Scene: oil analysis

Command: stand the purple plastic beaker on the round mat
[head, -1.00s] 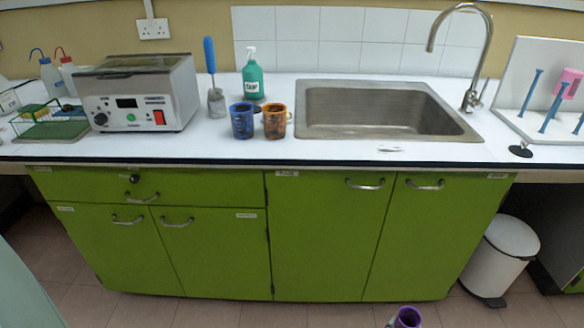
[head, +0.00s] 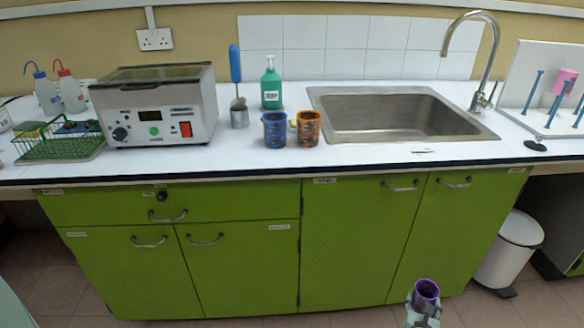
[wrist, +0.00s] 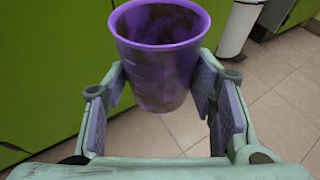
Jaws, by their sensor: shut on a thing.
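The purple plastic beaker (wrist: 160,75) is upright between the pads of my gripper (wrist: 163,92), which is shut on it. Its inside has dark stains, and its open top faces up. In the head view, the beaker (head: 426,289) and my gripper (head: 423,306) are at the bottom right, in front of the green cupboards and lower in the picture than the worktop. I cannot make out the round mat for certain. A small dark round thing (head: 535,145) lies on the worktop right of the sink, but I cannot tell what it is.
A blue beaker (head: 275,131) and an orange beaker (head: 308,129) stand close together left of the sink (head: 400,112). A green soap bottle (head: 271,88), a brush in a pot (head: 238,95) and a grey machine (head: 155,107) stand nearby. A white bin (head: 510,250) is on the floor.

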